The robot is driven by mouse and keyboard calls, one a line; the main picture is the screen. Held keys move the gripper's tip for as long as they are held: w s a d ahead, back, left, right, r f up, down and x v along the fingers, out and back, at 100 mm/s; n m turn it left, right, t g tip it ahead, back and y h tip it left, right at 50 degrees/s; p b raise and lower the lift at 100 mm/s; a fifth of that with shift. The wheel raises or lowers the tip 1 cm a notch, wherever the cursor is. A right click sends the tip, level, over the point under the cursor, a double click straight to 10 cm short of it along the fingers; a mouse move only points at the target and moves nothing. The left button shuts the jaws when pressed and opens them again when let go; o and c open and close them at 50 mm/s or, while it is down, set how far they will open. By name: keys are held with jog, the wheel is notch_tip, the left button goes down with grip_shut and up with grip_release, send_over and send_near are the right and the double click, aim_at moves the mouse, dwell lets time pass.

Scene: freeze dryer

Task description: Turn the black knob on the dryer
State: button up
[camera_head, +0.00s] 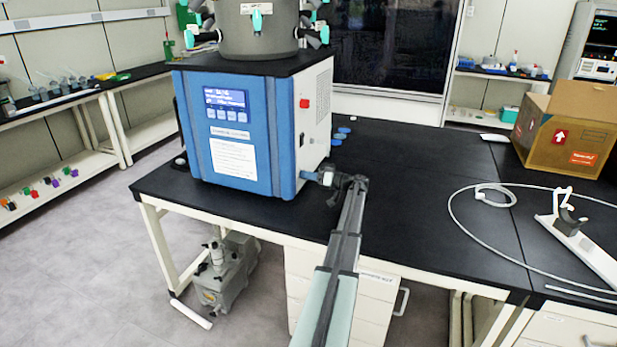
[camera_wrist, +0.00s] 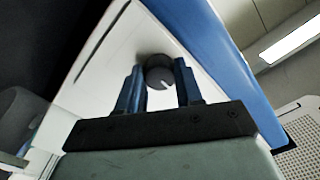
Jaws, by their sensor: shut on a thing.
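The dryer (camera_head: 285,110) is a blue and white box with a lit display, standing on the black bench. Its black knob (camera_wrist: 158,70) is round with a white pointer line and sits on the white side panel in the wrist view. My gripper (camera_wrist: 160,86) has one blue finger on each side of the knob and is shut on it. The pointer line points toward the gripper's palm. In the head view my gripper (camera_head: 317,177) reaches the low front corner of the dryer's right side, and the knob cannot be made out there.
A red button (camera_head: 304,103) is higher on the dryer's side. A looped grey hose (camera_head: 455,215), a white stand (camera_head: 580,240) and a cardboard box (camera_head: 568,135) are at the right. The bench middle (camera_head: 420,180) is clear.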

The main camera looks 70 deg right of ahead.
jog(key=m, duration=1.6)
jog(key=shift+w+m, duration=0.1)
jog(key=shift+m, duration=0.6)
jog(key=o, duration=1)
jog(key=shift+o, duration=0.2)
jog(key=shift+f, duration=0.1)
